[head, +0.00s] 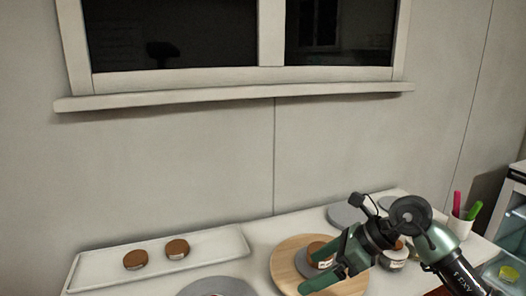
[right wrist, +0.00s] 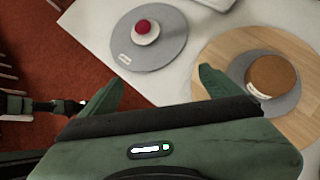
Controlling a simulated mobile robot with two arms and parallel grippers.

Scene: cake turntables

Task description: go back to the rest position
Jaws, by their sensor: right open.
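My right gripper (head: 328,268) is green and held over the right part of the white table (head: 262,233), above the wooden board. In the right wrist view its two fingertips (right wrist: 158,88) are wide apart with nothing between them. A brown round cake (right wrist: 271,76) sits on a small grey disc on the round wooden board (right wrist: 219,45), to the right of the fingers. A grey turntable (right wrist: 172,52) bears a small white piece with a red top (right wrist: 145,27). My left gripper is not in view.
A white tray (head: 203,261) at the left holds two brown cakes (head: 177,249). A grey disc (head: 345,214) lies at the back. A white cup (head: 460,225) with pink and green sticks stands at the right. The wall and window (head: 268,76) close off the back.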

